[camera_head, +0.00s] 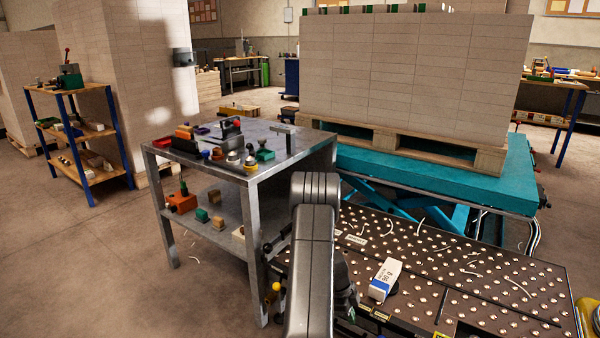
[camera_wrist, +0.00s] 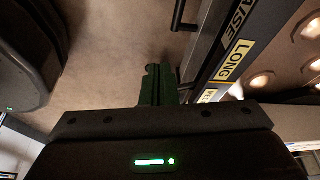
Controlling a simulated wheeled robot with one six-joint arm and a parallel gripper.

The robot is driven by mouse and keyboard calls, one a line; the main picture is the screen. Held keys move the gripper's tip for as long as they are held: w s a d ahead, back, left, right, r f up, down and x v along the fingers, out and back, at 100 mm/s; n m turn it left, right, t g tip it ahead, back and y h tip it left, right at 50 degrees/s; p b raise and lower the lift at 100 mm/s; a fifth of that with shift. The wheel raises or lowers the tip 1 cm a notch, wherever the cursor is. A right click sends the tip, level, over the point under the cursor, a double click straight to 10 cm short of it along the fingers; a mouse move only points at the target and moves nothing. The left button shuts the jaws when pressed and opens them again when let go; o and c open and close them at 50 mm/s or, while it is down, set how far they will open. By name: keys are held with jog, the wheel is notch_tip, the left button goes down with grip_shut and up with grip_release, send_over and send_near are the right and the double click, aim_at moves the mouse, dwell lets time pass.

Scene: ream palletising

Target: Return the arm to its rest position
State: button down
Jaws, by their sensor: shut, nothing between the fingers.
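My gripper shows in the wrist view (camera_wrist: 160,85), with its two green fingers pressed together and nothing between them. It hangs over the brown floor, beside the dark edge of the ball-top table. A white and blue box (camera_head: 384,279) lies on the ball-top table just right of my arm.
A grey metal table (camera_head: 290,172) with tools and small parts stands close left of my arm. Behind is a teal lift (camera_head: 440,178) bearing a pallet (camera_head: 425,150) of stacked reams (camera_head: 410,75). Paper strips lie on the ball-top table. Floor is open at left.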

notch_tip(320, 180, up, 10)
jog(key=a+p, duration=0.1)
jog(key=p, duration=0.1)
jog(key=shift+w+f, duration=0.15)
dwell(0.4)
